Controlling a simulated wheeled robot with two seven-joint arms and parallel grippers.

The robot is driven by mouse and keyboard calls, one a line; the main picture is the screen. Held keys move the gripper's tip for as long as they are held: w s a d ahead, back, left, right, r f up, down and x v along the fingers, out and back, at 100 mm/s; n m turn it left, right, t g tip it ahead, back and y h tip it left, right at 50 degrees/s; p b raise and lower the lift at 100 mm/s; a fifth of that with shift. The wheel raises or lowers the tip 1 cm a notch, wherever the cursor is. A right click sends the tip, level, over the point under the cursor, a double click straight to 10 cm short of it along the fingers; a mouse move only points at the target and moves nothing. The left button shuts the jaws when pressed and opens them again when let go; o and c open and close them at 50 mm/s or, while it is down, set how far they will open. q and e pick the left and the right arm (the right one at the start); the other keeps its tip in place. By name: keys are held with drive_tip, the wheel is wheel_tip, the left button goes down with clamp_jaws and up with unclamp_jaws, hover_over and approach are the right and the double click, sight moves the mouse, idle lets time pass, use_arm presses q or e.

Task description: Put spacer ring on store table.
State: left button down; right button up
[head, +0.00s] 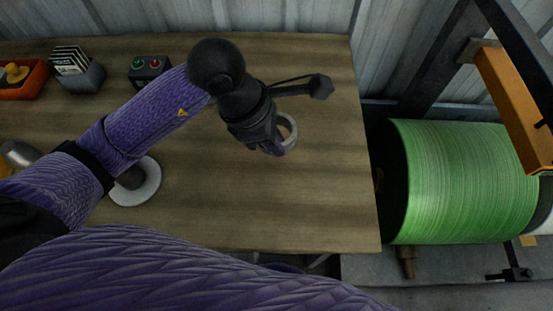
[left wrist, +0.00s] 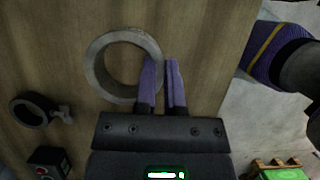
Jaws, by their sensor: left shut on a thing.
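The spacer ring (head: 290,131) is a plain grey ring over the right part of the wooden table (head: 320,190). In the left wrist view the ring (left wrist: 96,68) shows almost whole, its flat face toward the camera. My left gripper (head: 275,147) is at the ring and partly hides it in the head view. Its two purple fingers (left wrist: 163,70) are shut on the ring's wall, one finger on the inside of the ring. I cannot tell whether the ring touches the tabletop or is just above it. My right gripper is not in view.
A black collar with a knob (left wrist: 30,110) lies near the ring. A button box (head: 150,68), a card rack (head: 82,78) and an orange tray (head: 30,88) stand at the back left. A pale disc (head: 148,188) lies under my left arm. A green roll (head: 465,180) is beyond the right edge.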

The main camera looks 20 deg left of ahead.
use_arm(q)
wheel_tip(320, 180, down, 8)
drive_tip(key=shift+r+b, duration=0.2)
drive_tip(key=shift+b, duration=1)
drive_tip(key=shift+r, duration=0.15)
drive_tip(key=c, duration=1.1)
unclamp_jaws()
drive_tip(key=o, duration=0.4)
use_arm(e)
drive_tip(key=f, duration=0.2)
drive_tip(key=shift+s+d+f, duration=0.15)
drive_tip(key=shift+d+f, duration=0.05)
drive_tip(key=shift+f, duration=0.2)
use_arm(q)
drive_tip(key=shift+p+v, duration=2.1)
drive_tip(key=shift+v, duration=3.9)
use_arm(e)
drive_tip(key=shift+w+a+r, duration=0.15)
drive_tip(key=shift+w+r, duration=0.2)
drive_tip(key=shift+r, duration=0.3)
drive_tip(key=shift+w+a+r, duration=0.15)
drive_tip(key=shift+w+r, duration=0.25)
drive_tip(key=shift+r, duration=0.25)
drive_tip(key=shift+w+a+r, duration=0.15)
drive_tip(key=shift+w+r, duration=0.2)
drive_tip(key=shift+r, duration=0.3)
